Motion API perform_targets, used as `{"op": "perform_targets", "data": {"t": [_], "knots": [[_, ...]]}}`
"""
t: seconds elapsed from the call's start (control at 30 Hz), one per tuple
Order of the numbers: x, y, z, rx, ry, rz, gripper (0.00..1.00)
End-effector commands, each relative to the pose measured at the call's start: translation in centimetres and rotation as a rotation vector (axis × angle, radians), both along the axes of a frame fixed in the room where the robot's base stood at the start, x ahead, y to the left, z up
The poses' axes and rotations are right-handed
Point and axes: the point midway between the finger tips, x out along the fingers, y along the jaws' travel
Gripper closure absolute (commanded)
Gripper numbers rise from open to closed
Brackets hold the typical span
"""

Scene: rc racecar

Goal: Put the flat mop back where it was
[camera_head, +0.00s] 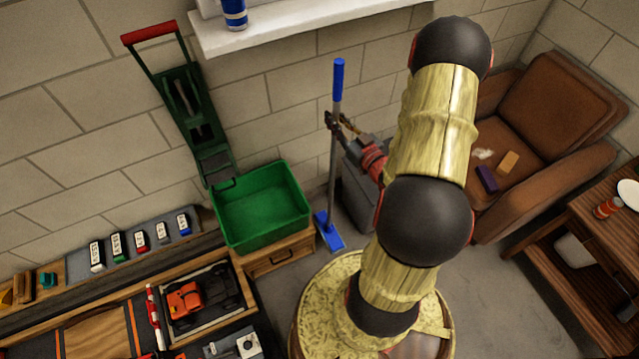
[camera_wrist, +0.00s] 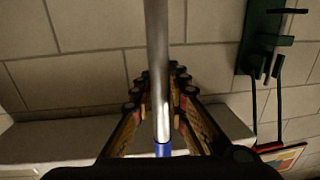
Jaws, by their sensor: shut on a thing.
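The flat mop (camera_head: 333,145) stands nearly upright near the block wall, with a blue grip at the top, a grey pole and a blue flat head (camera_head: 329,232) low down by the floor. My gripper (camera_head: 333,122) is shut on the pole below the blue grip. In the wrist view the grey pole (camera_wrist: 157,60) runs between the two fingers of my gripper (camera_wrist: 160,90), with the blue grip (camera_wrist: 163,149) at the bottom of the picture. I cannot tell whether the head touches the floor.
A green bin (camera_head: 262,207) sits on a wooden drawer cabinet (camera_head: 278,254) left of the mop head. A grey box (camera_head: 358,195) stands just right of the pole. A brown armchair (camera_head: 545,130) is at the right. A white shelf (camera_head: 290,27) juts from the wall above.

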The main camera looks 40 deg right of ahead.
Motion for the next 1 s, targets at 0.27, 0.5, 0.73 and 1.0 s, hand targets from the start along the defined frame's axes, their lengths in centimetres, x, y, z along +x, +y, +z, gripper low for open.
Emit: {"op": "perform_targets", "data": {"t": [0.27, 0.5, 0.73, 1.0], "knots": [[2.5, -1.4, -1.2, -0.002, -0.004, 0.004, 1.0], [6.4, -3.8, -3.3, -0.002, -0.003, 0.003, 1.0], [9.5, -5.7, -6.6, 0.0, -0.002, 0.002, 1.0], [11.4, -6.9, -9.0, -0.001, -0.003, 0.003, 1.0]]}}
